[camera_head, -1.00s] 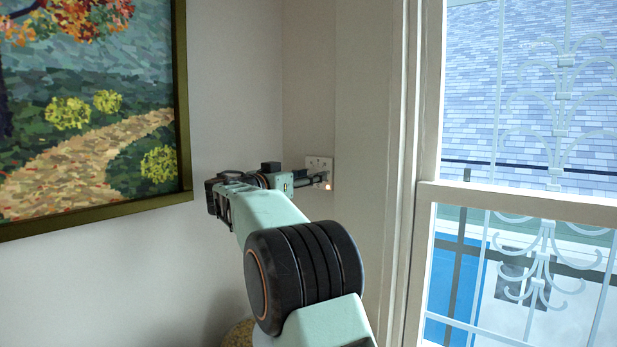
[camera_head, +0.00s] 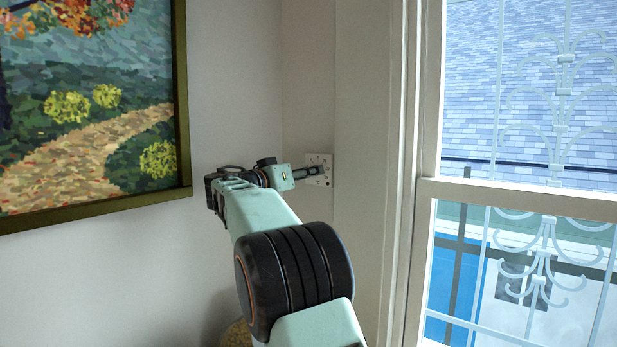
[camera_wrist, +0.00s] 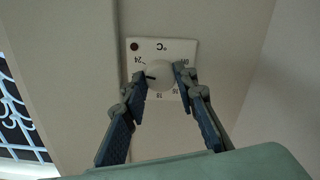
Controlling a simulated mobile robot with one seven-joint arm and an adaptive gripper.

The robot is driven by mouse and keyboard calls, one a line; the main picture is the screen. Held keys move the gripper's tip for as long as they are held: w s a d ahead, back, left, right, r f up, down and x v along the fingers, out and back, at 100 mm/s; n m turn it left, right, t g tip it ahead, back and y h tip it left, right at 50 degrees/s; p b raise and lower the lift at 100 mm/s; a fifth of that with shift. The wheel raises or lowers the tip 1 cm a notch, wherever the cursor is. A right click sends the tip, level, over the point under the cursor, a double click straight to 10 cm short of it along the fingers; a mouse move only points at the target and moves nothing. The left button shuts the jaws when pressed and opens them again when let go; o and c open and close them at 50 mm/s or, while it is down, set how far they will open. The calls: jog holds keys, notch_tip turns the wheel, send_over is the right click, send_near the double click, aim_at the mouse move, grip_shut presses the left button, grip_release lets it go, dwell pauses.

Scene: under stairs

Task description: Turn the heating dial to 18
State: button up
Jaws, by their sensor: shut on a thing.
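The heating dial (camera_wrist: 158,70) is a round white knob on a white square plate (camera_wrist: 180,46) fixed to the wall. The wrist view shows the plate upside down, with "°C", "24" and "18" readable and other numbers partly hidden by a finger. A dark mark on the dial points left in this view, between the 24 and 18 labels. My gripper (camera_wrist: 160,77) is shut on the dial, one finger on each side. In the head view my gripper (camera_head: 311,172) reaches the plate (camera_head: 319,160), and the dial is hard to make out.
A dark round spot, seemingly a lamp (camera_wrist: 134,46), sits in the plate's corner. A framed painting (camera_head: 95,130) hangs left of my arm. A window with a white frame (camera_head: 425,130) is to the right. The wall around the plate is bare.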

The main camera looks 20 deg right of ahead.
jog(key=shift+r+n+p, duration=0.15)
jog(key=shift+n+p, duration=2.95)
jog(key=shift+n, duration=7)
jog(key=o, duration=1.2)
jog(key=shift+c, duration=0.2)
jog(key=v, duration=1.2)
